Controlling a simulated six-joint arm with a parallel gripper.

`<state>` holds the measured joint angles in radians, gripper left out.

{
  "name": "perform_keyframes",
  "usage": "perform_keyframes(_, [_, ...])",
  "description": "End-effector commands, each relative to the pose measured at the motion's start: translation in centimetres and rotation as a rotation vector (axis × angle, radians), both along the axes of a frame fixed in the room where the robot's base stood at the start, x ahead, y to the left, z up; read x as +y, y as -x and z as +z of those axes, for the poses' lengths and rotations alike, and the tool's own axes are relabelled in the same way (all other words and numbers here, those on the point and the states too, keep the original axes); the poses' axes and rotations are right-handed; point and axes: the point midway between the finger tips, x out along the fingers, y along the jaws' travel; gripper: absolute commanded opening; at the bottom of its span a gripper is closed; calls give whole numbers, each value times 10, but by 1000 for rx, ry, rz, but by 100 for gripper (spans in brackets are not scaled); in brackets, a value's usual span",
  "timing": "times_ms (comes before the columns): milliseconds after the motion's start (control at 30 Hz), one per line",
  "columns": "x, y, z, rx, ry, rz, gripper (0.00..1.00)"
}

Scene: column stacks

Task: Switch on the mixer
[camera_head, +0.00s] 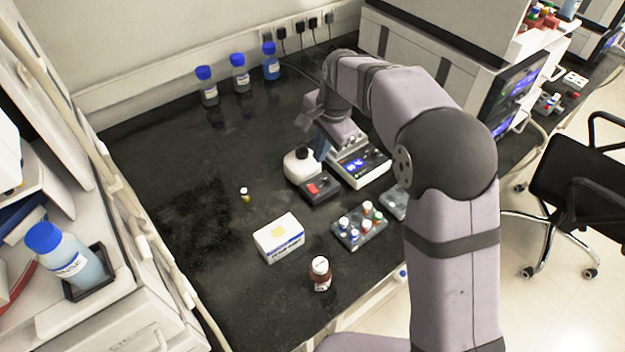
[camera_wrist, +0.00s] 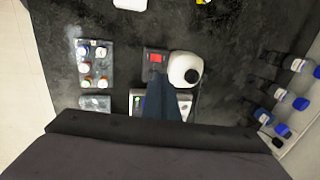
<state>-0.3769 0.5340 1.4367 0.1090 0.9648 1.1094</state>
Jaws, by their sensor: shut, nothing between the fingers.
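The mixer appears to be a rounded white body (camera_head: 300,166) with a dark opening, joined to a dark grey base (camera_head: 321,196) that bears a red switch (camera_head: 317,187). In the wrist view the white body (camera_wrist: 184,66) is right of the red switch (camera_wrist: 155,58). My gripper (camera_head: 320,153) is shut and empty, pointing down beside the white body. In the wrist view my gripper's tips (camera_wrist: 158,77) are just below the red switch and look apart from it. I cannot tell the switch's position.
A white instrument with a blue display (camera_head: 362,168) stands close behind my gripper. Several blue-capped bottles (camera_head: 240,75) line the back. The left bench top is mostly clear.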

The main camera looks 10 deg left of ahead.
Motion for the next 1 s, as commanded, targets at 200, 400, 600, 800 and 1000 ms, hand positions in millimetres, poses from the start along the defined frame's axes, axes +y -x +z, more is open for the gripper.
perform_keyframes(200, [1,-1,-6,2,1,0,0])
perform_keyframes(400, [5,-4,-29,4,1,0,0])
perform_keyframes(600, [10,-9,-63,5,2,1,0])
perform_keyframes(800, [16,-15,-98,3,2,1,0])
perform_keyframes(1000, [20,-19,-122,2,1,0,0])
